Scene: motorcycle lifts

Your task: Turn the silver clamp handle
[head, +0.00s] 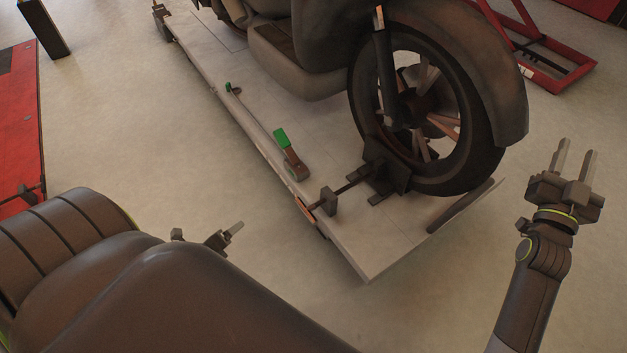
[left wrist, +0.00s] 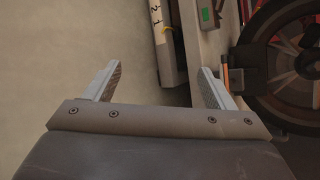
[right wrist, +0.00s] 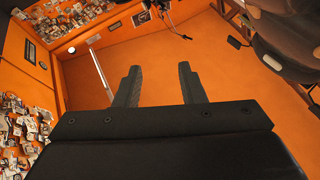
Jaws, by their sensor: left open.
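The wheel clamp (head: 385,170) grips the front tyre of a motorcycle on a pale lift platform (head: 385,240). My left gripper (head: 207,236) is partly hidden behind my arm, left of the platform and apart from the handle. In the left wrist view its fingers (left wrist: 158,72) are apart and empty. My right gripper (head: 577,151) is open and empty, right of the platform, pointing upward.
A green-topped pedal (head: 287,150) stands on the platform's near side. The motorcycle's front wheel (head: 440,110) rises behind the clamp. A red lift frame (head: 545,70) lies at the back right, and a red platform (head: 20,120) at the left. The floor between my left gripper and the platform is clear.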

